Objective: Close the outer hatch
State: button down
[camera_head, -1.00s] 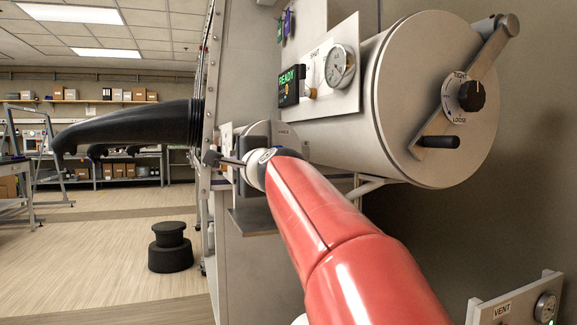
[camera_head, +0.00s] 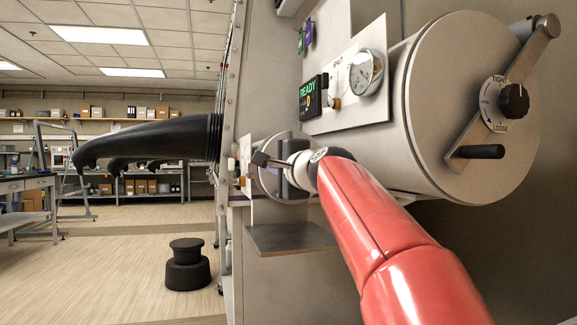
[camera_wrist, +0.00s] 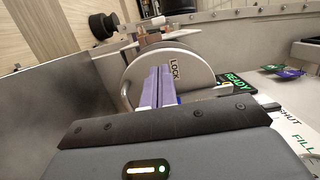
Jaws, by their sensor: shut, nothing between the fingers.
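In the head view, a large pale cylinder ends in a round hatch (camera_head: 450,75) at the right. It looks shut, with a diagonal bar, black grip (camera_head: 481,152) and TIGHT/LOOSE knob (camera_head: 514,100). A smaller round disc (camera_head: 265,178) sits lower left, partly hidden behind my gripper (camera_head: 258,159). In the wrist view that disc (camera_wrist: 196,62), marked LOCK, lies just beyond my shut, empty fingers (camera_wrist: 160,70). I cannot tell whether they touch it, or which round cover is the outer hatch.
A READY display (camera_head: 313,96) and a gauge (camera_head: 365,74) sit on the panel above my arm. A small shelf (camera_head: 290,238) juts out below my gripper. A black glove (camera_head: 150,148) sticks out leftward. A black stool (camera_head: 187,265) stands on open floor.

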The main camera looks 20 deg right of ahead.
jog(key=shift+w+a, duration=0.15)
jog(key=shift+w, duration=0.7)
jog(key=shift+w+a, duration=0.15)
jog(key=shift+w, duration=0.7)
jog(key=w+p, duration=0.1)
jog(key=w, duration=0.1)
jog(key=w+a+p, duration=0.1)
jog(key=w+p, duration=0.1)
jog(key=shift+r, duration=0.2)
jog(key=shift+s+a, duration=0.1)
jog(key=shift+s, duration=0.05)
